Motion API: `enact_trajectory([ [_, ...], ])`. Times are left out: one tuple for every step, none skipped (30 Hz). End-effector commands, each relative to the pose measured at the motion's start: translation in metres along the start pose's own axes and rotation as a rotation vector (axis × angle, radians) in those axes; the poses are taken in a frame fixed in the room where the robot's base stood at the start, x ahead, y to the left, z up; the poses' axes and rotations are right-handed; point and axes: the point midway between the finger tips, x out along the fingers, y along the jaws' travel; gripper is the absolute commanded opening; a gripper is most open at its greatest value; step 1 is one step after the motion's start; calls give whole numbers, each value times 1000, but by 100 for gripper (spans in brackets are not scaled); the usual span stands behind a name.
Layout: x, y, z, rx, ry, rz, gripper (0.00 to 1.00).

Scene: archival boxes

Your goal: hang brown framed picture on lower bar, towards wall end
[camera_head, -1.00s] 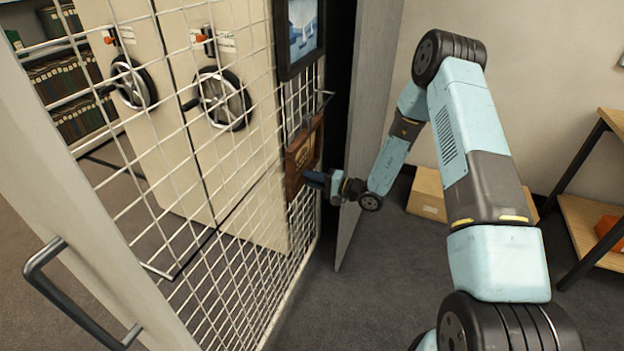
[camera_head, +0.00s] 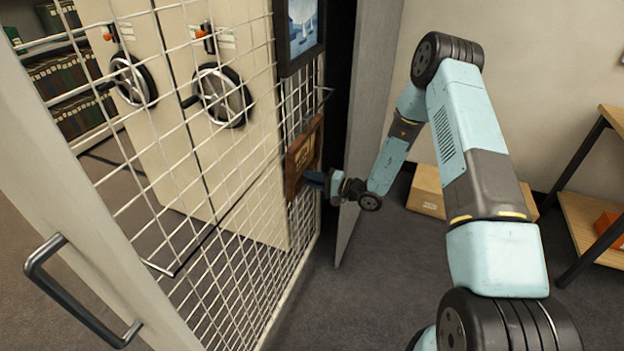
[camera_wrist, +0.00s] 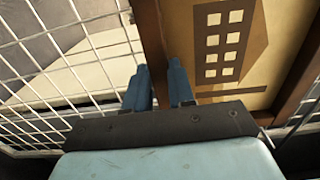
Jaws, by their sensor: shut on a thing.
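The brown framed picture (camera_head: 303,158) is upright at the far, wall-side part of the white mesh panel. In the wrist view its brown frame and tan face with pale squares (camera_wrist: 222,45) fill the upper right. My gripper (camera_head: 318,180) is shut on its lower side edge; the frame stile runs between the blue fingers (camera_wrist: 159,88) in the wrist view. A thin dark lower bar (camera_head: 207,232) runs along the mesh toward the picture, with a near bracket (camera_head: 160,269). The picture's top is close to the bar's far end; I cannot tell whether it hangs on it.
A dark-framed blue picture (camera_head: 300,30) hangs above the brown one. A grey panel (camera_head: 366,120) stands just behind my gripper. A cardboard box (camera_head: 427,190) and a wooden shelf (camera_head: 590,215) are at right. The panel's black handle (camera_head: 75,295) is near left. Floor between is clear.

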Motion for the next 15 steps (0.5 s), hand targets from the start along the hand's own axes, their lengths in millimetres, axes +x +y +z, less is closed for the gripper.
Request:
enact_trajectory([
  [1, 0, 0, -1, -1, -1, 0],
  [1, 0, 0, -1, -1, -1, 0],
  [1, 0, 0, -1, -1, -1, 0],
  [1, 0, 0, -1, -1, -1, 0],
  [1, 0, 0, -1, -1, -1, 0],
  [0, 0, 0, -1, -1, -1, 25],
  [0, 0, 0, -1, -1, -1, 28],
  [0, 0, 0, -1, -1, -1, 31],
  [0, 0, 0, -1, -1, -1, 35],
  [0, 0, 0, -1, -1, -1, 38],
  [0, 0, 0, -1, 0, -1, 41],
  [0, 0, 0, -1, 0, -1, 45],
  [0, 0, 0, 0, 0, -1, 47],
  [0, 0, 0, 0, 0, -1, 50],
  [0, 0, 0, 0, 0, -1, 53],
])
